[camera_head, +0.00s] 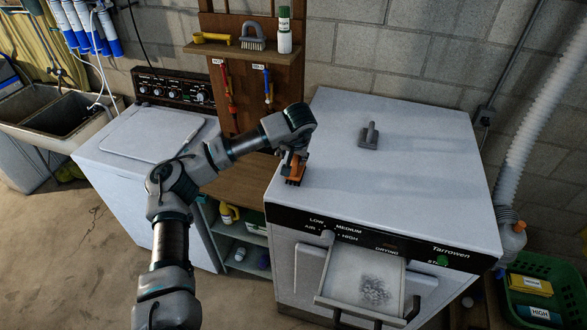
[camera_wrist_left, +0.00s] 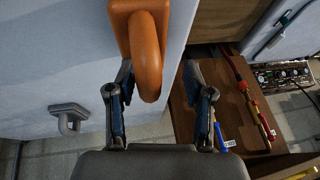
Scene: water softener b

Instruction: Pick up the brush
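An orange-handled brush (camera_head: 295,176) stands on the dryer top near its left edge, partly hidden by my left gripper (camera_head: 290,162). In the left wrist view, the orange handle (camera_wrist_left: 148,60) reaches down between the two spread fingers of my left gripper (camera_wrist_left: 158,78). The left finger is close to the handle; a gap shows on the right side. I cannot tell whether the left finger touches it. A grey brush (camera_head: 369,138) lies on the dryer top; it also shows in the left wrist view (camera_wrist_left: 68,118). My right gripper is not in view.
The white dryer (camera_head: 430,180) has much free top surface. Its lint drawer (camera_head: 365,280) is pulled out. A wooden shelf (camera_head: 225,48) holds a scoop, another brush (camera_head: 252,38) and a bottle (camera_head: 284,30). A washer (camera_head: 150,135) stands left; a green basket (camera_head: 520,265) stands right.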

